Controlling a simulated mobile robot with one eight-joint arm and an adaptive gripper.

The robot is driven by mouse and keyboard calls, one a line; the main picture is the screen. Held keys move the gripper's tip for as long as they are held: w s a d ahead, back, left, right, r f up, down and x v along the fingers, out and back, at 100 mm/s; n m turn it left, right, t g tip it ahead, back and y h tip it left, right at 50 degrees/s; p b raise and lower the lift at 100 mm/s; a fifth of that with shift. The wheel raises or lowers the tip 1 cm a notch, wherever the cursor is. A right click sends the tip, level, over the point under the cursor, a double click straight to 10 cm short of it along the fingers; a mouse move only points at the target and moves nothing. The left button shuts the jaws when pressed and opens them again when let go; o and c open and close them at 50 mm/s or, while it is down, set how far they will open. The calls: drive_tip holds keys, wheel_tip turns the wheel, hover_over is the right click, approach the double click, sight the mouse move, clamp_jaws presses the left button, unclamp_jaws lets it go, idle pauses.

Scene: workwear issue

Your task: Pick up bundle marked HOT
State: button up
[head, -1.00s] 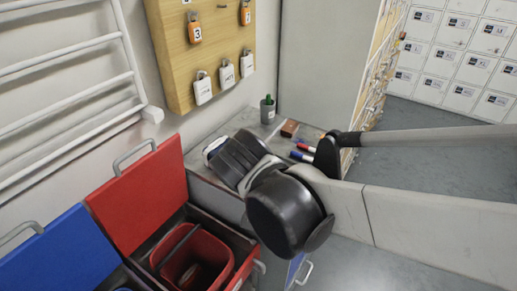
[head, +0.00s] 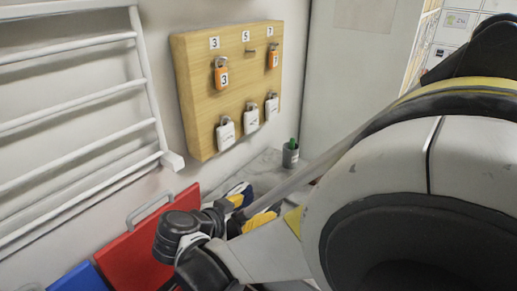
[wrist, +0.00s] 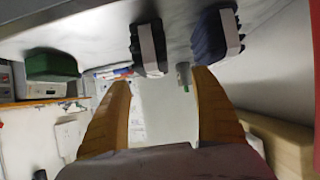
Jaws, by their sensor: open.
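Two dark folded bundles with pale bands show at the top of the wrist view: a black one (wrist: 149,48) and a navy one (wrist: 216,36). No HOT mark is legible on either. My gripper (wrist: 161,78) is open and empty, its two tan fingers spread, with the bundles beyond the fingertips and apart from them as far as I can tell. In the head view my gripper (head: 255,207) is low at the centre, over the bench, partly hidden by my arm. A dark bundle edge (head: 246,190) shows just beside it.
A wooden padlock board (head: 215,105) hangs on the wall above the bench. A white rail rack (head: 85,120), a red lid (head: 140,255) and a blue lid (head: 78,275) are at left.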

drive_tip(key=x, duration=0.1)
drive_tip(key=b+x, duration=0.1)
drive_tip(key=x, duration=0.1)
drive_tip(key=b+x, duration=0.1)
drive_tip(key=shift+s+d+f, duration=0.15)
drive_tip(key=shift+d+f, duration=0.25)
drive_tip(key=shift+f, duration=0.1)
drive_tip(key=shift+w+d+b, duration=0.15)
drive_tip(key=shift+w+b, duration=0.15)
drive_tip(key=shift+w, duration=0.05)
drive_tip(key=c, duration=1.4)
